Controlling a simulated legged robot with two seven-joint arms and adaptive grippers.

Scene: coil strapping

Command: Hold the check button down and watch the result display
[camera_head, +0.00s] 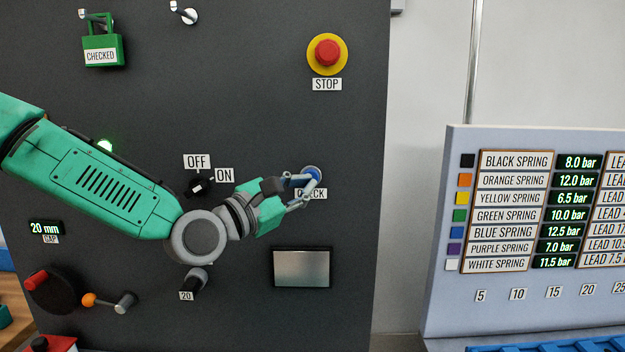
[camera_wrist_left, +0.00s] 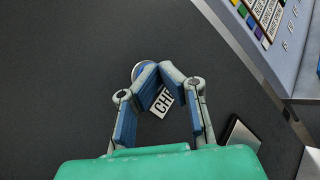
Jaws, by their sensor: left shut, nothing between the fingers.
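The blue check button (camera_head: 314,173) sits on the dark panel, with its CHECK label (camera_head: 318,194) just below, partly covered by my fingers. My left gripper (camera_head: 312,178) is shut and empty, its fingertips at the button. In the left wrist view the fingertips of the gripper (camera_wrist_left: 160,68) meet over the button (camera_wrist_left: 139,70), hiding most of it. I cannot tell whether the button is pressed in. A blank grey rectangular screen (camera_head: 301,267), which looks like the result display, is below the button and shows no text. My right gripper is not in view.
A red STOP button (camera_head: 327,52) is above the check button. An OFF/ON selector (camera_head: 200,185) sits close beside my left wrist. A green padlock (camera_head: 103,50) hangs at upper left. A spring chart board (camera_head: 440,250) stands at the right.

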